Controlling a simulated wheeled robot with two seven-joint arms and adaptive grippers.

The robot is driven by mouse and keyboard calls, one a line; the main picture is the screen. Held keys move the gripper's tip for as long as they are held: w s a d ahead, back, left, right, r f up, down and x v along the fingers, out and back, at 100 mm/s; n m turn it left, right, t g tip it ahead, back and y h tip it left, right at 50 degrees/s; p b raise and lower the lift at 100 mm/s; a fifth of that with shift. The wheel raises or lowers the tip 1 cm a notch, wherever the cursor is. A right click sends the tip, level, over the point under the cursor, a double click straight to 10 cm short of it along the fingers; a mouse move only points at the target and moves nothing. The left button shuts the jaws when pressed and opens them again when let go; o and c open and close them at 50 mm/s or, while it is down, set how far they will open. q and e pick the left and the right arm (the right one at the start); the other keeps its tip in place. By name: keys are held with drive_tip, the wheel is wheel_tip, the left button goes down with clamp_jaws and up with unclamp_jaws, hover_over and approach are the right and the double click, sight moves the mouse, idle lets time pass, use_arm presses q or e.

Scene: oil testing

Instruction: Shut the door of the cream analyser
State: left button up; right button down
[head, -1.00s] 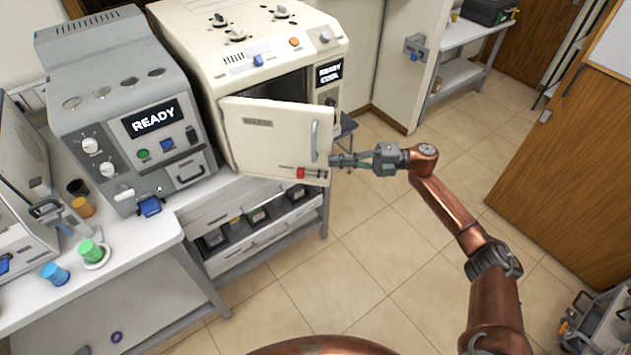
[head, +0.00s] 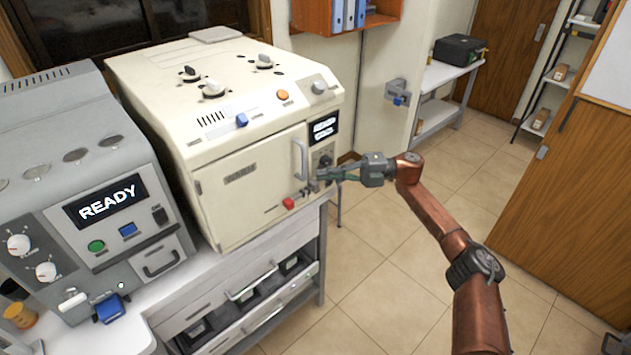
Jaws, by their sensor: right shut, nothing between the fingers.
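The cream analyser (head: 165,85) stands on the bench left of centre, with knobs on top and a small lit display at its front right. Its door (head: 240,195) lies flush against the front face, with no visible gap. The door has a pale vertical handle (head: 299,160) near its right edge and a red latch piece (head: 288,203) at its lower right. My right gripper (head: 328,174) is shut and empty, at the right edge of the door by the front panel; I cannot tell whether it touches. My left gripper is not in view.
A grey machine (head: 75,150) showing READY stands close on the left. Below the analyser is a drawer unit (head: 200,305) with open-topped bins. A wall-mounted grey fixture (head: 398,92) is behind my gripper. The tiled floor (head: 385,265) to the right is clear.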

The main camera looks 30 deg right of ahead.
drive_tip(key=w+d+b, duration=0.1)
drive_tip(key=d, duration=0.1)
drive_tip(key=w+d+b, duration=0.1)
drive_tip(key=d+b, duration=0.1)
drive_tip(key=d, duration=0.1)
drive_tip(key=d+b, duration=0.2)
drive_tip(key=d, duration=0.1)
drive_tip(key=shift+w+f, duration=0.25)
drive_tip(key=shift+w, duration=0.15)
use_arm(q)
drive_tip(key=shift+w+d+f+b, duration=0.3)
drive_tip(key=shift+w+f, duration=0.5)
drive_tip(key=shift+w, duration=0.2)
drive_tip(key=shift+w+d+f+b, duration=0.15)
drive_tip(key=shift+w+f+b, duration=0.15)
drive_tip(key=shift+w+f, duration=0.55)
use_arm(e)
drive_tip(key=shift+d+r, duration=0.3)
drive_tip(key=shift+d, duration=0.1)
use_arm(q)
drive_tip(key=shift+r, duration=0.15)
